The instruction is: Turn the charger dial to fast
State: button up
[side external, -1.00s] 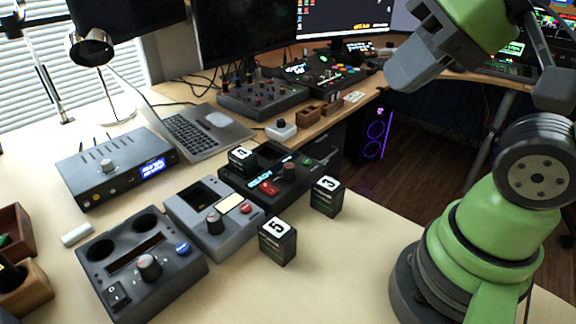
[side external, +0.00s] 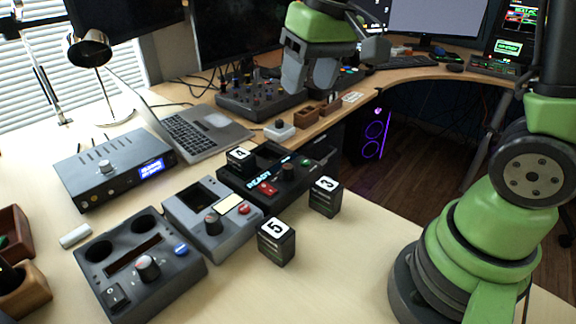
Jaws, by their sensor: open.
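Three dark grey devices with dials stand in a row on the desk; no label I can read says which is the charger. The rear device (side external: 232,186) has a lit READY display, a red button, a black dial (side external: 288,172) and a green button; block 4 (side external: 240,160) sits at its left end. The middle device (side external: 226,241) has a black dial (side external: 212,224) and a red button. The front device (side external: 185,285) has a silver-capped dial (side external: 147,267) and a blue button. My gripper (side external: 308,84) is open and empty, raised beyond the devices.
Numbered blocks 3 (side external: 325,197) and 5 (side external: 276,241) stand on the desk right of the devices. A grey box with a blue display (side external: 118,172), a laptop (side external: 200,135) and a mixer panel (side external: 262,98) lie behind. The desk at the front right is clear.

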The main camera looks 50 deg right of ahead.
aim_at(288, 166)
jog(key=w+f+g, duration=0.1)
jog(key=w+f, duration=0.1)
jog(key=f, duration=0.5)
jog(key=w+d+f+g, duration=0.1)
jog(key=w+f, duration=0.1)
jog(key=f, duration=0.5)
jog(key=w+d+f+n, duration=0.1)
jog(key=w+f, duration=0.1)
jog(key=f, duration=0.5)
jog(key=shift+w+d+g+h, duration=0.1)
jog(key=shift+d+g+h, duration=0.05)
jog(key=shift+g+h, duration=0.2)
jog(key=shift+c, duration=0.5)
jog(key=c, duration=0.8)
jog(key=shift+c, duration=0.2)
